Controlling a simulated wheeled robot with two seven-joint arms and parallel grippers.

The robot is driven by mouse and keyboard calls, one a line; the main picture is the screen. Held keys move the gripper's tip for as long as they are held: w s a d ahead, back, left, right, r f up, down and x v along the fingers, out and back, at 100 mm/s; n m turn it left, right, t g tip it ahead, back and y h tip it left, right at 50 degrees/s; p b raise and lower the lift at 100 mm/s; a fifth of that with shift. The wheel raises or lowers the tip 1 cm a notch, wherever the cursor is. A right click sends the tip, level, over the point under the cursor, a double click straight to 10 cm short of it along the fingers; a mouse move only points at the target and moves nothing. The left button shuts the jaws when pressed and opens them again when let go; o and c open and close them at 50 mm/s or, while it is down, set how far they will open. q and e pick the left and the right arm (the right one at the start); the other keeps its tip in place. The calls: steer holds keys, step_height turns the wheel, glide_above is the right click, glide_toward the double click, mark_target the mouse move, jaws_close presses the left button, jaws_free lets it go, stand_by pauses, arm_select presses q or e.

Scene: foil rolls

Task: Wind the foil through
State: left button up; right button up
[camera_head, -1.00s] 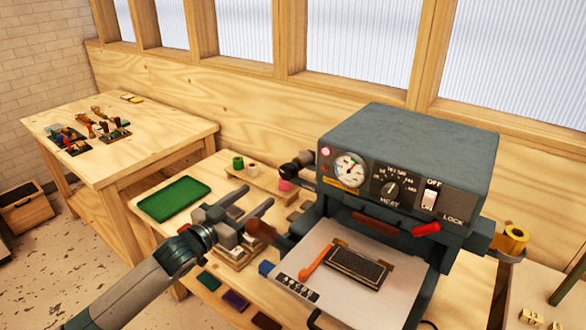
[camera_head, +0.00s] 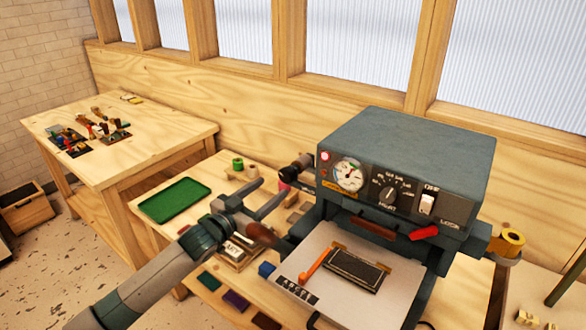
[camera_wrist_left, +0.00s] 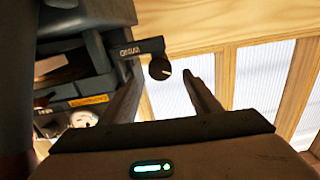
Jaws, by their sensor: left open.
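The grey hot-foil machine (camera_head: 400,150) stands on the bench at right. A gold foil roll (camera_head: 512,240) hangs on its right side. My left gripper (camera_head: 275,186) is open and empty, left of the machine and short of the knob. In the left wrist view, the dark knob (camera_wrist_left: 159,68) with a pale mark lies between the two spread fingers (camera_wrist_left: 163,80), apart from them. My right gripper is not in view.
A green tray (camera_head: 174,200) and green and pale rolls (camera_head: 238,163) lie left on the bench. A second table (camera_head: 130,145) stands at far left.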

mark_target(284, 177)
arm_select(q)
steer(key=p+x, duration=0.3)
steer(key=x, duration=0.7)
steer(key=shift+w+r, duration=0.1)
steer(key=shift+x, duration=0.95)
steer(key=c, duration=1.1)
steer(key=shift+o, duration=0.2)
